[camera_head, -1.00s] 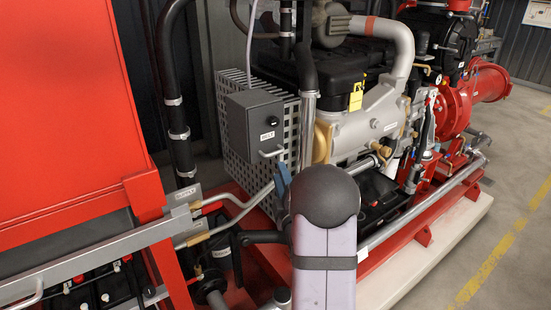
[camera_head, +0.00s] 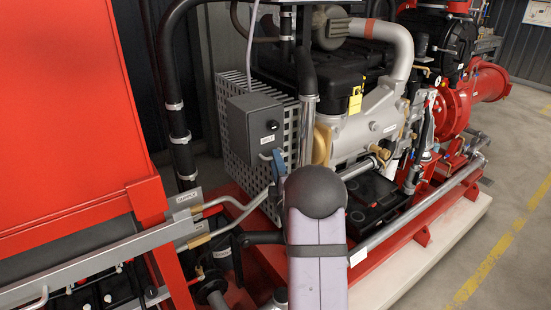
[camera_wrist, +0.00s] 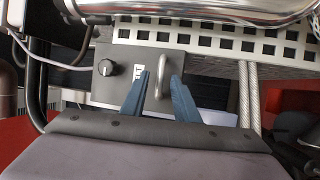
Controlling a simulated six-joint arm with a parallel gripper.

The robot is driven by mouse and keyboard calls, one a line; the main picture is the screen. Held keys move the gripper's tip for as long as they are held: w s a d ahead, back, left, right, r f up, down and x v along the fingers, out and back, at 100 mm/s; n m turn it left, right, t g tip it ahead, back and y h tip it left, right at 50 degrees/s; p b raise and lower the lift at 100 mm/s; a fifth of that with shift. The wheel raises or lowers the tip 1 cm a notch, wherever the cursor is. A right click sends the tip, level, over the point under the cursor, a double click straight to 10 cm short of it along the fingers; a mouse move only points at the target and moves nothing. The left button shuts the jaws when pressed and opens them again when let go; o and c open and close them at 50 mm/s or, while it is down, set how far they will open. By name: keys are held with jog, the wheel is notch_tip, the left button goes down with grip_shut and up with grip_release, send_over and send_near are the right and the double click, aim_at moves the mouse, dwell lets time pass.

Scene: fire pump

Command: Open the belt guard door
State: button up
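The belt guard door (camera_head: 240,120) is a small grey box front with a black knob, a BELT label and a metal bar handle (camera_head: 265,156). It looks shut. In the wrist view the grey door face (camera_wrist: 115,90) fills the middle, with the handle (camera_wrist: 160,84) standing out from it. My gripper (camera_wrist: 160,76) has two blue fingers, spread apart. The handle lies between the fingertips in this view, with a gap on each side. In the head view my gripper (camera_head: 277,158) is at the handle, and a blue finger partly hides it.
A white perforated guard (camera_head: 235,155) surrounds the door box. A vertical silver pipe (camera_head: 308,125) stands close to its right. A red cabinet (camera_head: 70,110) is at the left. Bent hoses (camera_head: 240,212) run below the door. A yellow tag (camera_head: 355,101) hangs on the engine.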

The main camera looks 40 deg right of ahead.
jog(key=shift+w+d+r, duration=0.1)
jog(key=shift+w+d, duration=0.15)
jog(key=shift+w, duration=0.4)
grip_shut()
jog(key=shift+s+a+h, duration=0.1)
jog(key=shift+a+h, duration=0.05)
jog(key=shift+h, duration=0.15)
jog(key=shift+s+a+m+g+h+b, duration=0.35)
jog(key=shift+a+m+g+h, duration=0.35)
jog(key=shift+m+g+h, duration=0.7)
jog(key=shift+s+a+m+g+h+b, duration=0.2)
jog(key=shift+s+a+m+g+h, duration=0.4)
jog(key=shift+m+g+h, duration=0.75)
jog(key=shift+s+a+m+g+h+b, duration=0.3)
jog(key=shift+a+m+g+h, duration=0.65)
jog(key=shift+g+h, duration=0.7)
jog(key=shift+d, duration=0.15)
